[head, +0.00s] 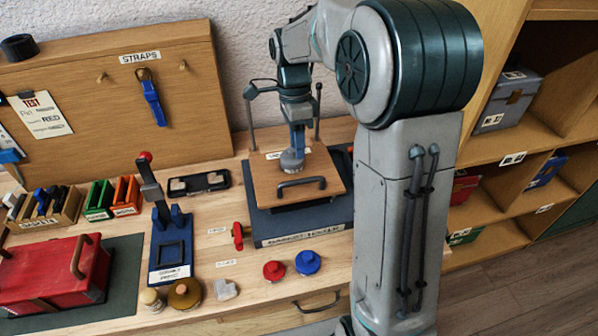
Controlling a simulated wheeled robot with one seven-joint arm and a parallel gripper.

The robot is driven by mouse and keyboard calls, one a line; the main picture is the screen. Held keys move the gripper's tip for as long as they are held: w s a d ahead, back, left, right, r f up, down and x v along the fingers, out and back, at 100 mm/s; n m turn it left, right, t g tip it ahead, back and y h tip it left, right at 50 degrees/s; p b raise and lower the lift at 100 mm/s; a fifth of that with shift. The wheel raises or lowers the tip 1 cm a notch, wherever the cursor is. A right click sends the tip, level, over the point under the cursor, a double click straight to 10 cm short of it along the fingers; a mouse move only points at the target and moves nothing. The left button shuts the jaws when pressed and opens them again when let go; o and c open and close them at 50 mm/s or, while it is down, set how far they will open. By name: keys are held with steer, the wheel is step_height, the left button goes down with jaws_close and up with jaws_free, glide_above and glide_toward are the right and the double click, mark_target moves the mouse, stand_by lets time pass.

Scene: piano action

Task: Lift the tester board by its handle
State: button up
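The tester board (265,183) is a flat wooden panel lying on a dark blue-grey base (300,234) with a label on its front. Its dark arched handle (302,182) stands near the board's front edge. My arm's column hides the base's right end.
Red (274,270) and blue (308,262) round pieces lie in front. A blue press (170,240), a black tray (199,183) and a red box (50,275) stand left. Shelves (530,130) are right.

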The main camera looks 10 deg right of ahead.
mark_target(300, 180)
steer(key=f, duration=0.3)
steer(key=s+f, duration=0.1)
steer(key=f, duration=0.4)
steer(key=shift+s+f+p, duration=0.3)
steer(key=shift+s, duration=0.1)
steer(key=shift+r, duration=0.1)
jaws_close()
